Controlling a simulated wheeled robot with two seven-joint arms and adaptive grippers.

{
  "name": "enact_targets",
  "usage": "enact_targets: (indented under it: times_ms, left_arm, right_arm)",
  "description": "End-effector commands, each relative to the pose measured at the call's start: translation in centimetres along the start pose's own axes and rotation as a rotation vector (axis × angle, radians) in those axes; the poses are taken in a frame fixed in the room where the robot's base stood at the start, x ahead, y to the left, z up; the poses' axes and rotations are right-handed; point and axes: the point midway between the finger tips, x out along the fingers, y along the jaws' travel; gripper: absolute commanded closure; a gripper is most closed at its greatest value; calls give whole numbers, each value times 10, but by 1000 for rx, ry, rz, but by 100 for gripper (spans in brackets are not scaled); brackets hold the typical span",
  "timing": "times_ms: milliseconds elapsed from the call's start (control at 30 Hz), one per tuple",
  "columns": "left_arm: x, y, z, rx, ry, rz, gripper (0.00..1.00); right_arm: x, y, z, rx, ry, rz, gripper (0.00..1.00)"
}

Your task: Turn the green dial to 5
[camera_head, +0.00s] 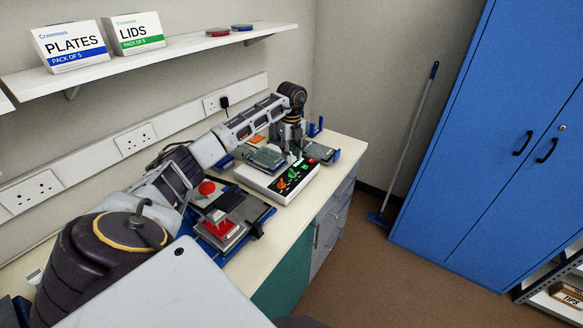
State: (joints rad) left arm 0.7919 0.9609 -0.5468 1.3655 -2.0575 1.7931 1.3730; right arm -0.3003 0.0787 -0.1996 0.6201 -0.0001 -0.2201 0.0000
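A white device (252,182) with a black control panel stands on the bench. The dial's setting is too small to read. My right gripper is not in view.
A grey plate holder (317,151) is beyond the device. A shelf (150,57) with PLATES and LIDS boxes hangs above. A blue cabinet (490,130) stands right.

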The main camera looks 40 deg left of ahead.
Motion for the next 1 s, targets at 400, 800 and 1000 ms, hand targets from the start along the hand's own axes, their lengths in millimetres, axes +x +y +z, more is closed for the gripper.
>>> enact_targets:
  times_ms: [400,800,1000]
  left_arm:
    - [52,0,0,-1,0,1,71]
    - [71,0,0,0,-1,0,71]
    - [71,0,0,0,-1,0,72]
  right_arm:
    - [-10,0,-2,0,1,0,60]
    - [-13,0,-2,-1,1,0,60]
    - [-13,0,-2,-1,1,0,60]
